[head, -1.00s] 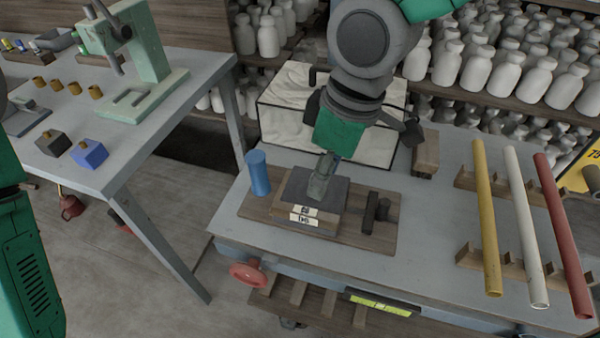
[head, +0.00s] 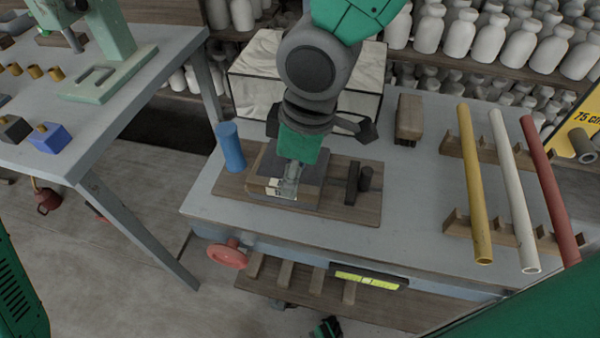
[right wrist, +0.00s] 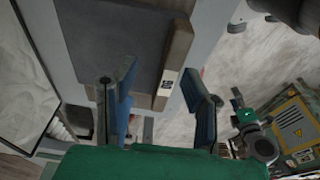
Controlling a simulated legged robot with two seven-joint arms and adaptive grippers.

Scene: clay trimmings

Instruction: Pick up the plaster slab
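The dark grey plaster slab (head: 262,161) lies flat on a wooden block with a white label (head: 274,187) on its front. The block rests on a wooden board (head: 233,188) on the bench. My right gripper (head: 291,180) points down at the slab's front edge and partly covers the label. In the right wrist view the slab (right wrist: 115,35) fills the upper left. There my right gripper (right wrist: 158,85) is open, its blue fingers apart, one overlapping the slab in the picture and one beyond the labelled edge. Contact cannot be told.
A blue cylinder (head: 230,147) stands left of the slab. A dark wooden piece (head: 353,184) lies right of it. A white-sided box (head: 253,75) is behind. Yellow (head: 474,180), white and red tubes lie on racks to the right.

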